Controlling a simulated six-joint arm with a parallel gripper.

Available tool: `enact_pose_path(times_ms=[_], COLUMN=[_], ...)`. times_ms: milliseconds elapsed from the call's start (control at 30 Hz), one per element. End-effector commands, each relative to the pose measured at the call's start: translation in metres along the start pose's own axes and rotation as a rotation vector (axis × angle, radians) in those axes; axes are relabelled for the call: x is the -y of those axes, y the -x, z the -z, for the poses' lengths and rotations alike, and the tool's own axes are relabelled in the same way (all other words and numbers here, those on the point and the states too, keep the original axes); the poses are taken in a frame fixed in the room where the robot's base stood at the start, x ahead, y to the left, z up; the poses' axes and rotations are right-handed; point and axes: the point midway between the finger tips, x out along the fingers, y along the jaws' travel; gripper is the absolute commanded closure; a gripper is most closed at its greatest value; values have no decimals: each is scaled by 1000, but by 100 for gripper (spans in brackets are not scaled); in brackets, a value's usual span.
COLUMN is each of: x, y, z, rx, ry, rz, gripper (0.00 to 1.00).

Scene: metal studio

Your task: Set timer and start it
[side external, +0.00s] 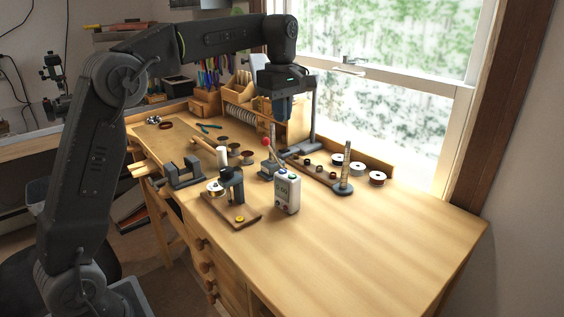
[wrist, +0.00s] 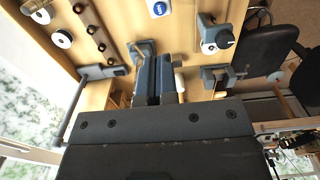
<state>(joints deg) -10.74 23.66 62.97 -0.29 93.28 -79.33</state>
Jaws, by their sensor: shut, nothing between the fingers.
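The timer (side external: 287,191) is a small white upright box with a dark display and several buttons, standing on the wooden workbench (side external: 370,240). Its display digits are too small to read for certain. In the wrist view, the timer's top (wrist: 160,8) shows at the upper edge with a blue button on it. My gripper (side external: 281,118) is above the bench, behind the timer in the side view, pointing down and apart from it. Its fingers (wrist: 158,82) are shut and empty.
A red-knobbed lever device (side external: 267,167) stands just behind the timer. A dark stand on a wooden base (side external: 237,214) is to its left, and a post on a round base (side external: 344,183) to its right. The bench's front right is clear.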

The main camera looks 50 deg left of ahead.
Motion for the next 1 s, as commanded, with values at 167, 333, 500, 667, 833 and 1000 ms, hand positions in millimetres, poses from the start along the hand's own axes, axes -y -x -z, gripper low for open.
enact_pose_path(times_ms=[167, 333, 500, 667, 833, 1000], x=[1, 1, 1, 1, 0, 0], y=[-33, -69, -100, -118, -127, -127], z=[0, 0, 0, 0, 0, 0], rx=[1, 1, 1, 0, 0, 0], ry=[-1, -1, -1, -1, -1, -1], rz=[4, 5, 4, 1, 0, 0], gripper=[100, 100, 100, 100, 100, 100])
